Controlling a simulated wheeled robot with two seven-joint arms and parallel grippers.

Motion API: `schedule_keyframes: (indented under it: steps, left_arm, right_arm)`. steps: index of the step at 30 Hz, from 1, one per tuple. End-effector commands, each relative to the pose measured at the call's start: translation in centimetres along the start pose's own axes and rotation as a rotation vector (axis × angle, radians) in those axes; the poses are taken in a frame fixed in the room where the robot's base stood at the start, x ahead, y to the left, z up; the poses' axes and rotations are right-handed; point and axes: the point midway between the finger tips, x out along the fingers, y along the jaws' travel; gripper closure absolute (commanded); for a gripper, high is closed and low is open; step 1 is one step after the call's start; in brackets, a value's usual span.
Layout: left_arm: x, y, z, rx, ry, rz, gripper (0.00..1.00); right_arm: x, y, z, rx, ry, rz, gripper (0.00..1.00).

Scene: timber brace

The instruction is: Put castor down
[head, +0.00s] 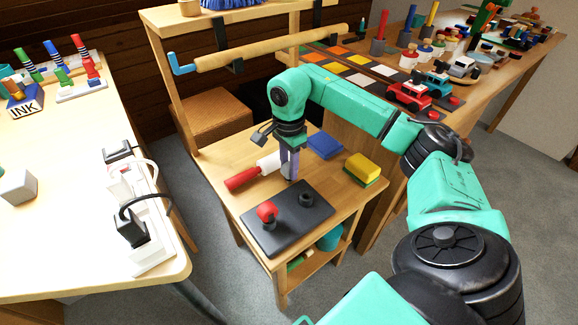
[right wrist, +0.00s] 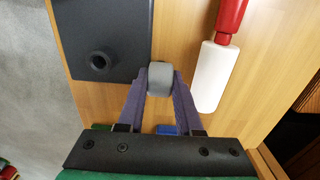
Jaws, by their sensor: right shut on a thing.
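The castor, a small grey wheel (right wrist: 160,79), is held between the fingertips of my right gripper (right wrist: 160,82) in the right wrist view. In the head view the right gripper (head: 289,168) points down over the small wooden table, at the far edge of a dark plate (head: 290,238); the castor (head: 287,171) is partly hidden by the fingers. The plate bears a red-topped knob (head: 267,212) and a dark round post (head: 306,199). The post also shows in the right wrist view (right wrist: 99,61). I cannot tell whether the castor touches the table. My left gripper is out of view.
A roller with a red handle (head: 242,178) and white body (head: 268,163) lies left of the gripper. A blue block (head: 324,146) and a yellow-and-green sponge (head: 362,169) lie behind and right. A wooden rail (head: 270,48) crosses behind the table.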

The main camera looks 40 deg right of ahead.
Motion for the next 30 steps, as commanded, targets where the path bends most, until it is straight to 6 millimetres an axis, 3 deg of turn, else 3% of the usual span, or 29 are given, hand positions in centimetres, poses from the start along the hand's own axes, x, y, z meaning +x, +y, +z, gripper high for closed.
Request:
schedule_keyframes:
  steps: [4,5,7,20,23,30]
  left_arm:
    - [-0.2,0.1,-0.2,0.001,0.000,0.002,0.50]
    - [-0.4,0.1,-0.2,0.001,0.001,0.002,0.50]
    - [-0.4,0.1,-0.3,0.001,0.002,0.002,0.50]
    - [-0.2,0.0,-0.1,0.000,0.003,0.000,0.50]
    - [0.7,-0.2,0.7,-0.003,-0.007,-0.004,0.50]
    - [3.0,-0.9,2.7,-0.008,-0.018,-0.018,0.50]
  right_arm:
    - [0.6,0.0,0.0,0.000,0.000,0.001,1.00]
    - [0.6,0.0,0.0,0.000,0.000,0.001,0.62]
    - [0.5,0.0,0.0,0.000,0.000,0.001,0.35]
    - [-0.4,0.0,0.0,0.000,0.000,-0.001,0.34]
    - [-2.2,-0.1,0.0,0.000,0.000,-0.003,0.34]
    - [-8.5,-0.1,0.1,0.000,-0.001,-0.004,0.34]
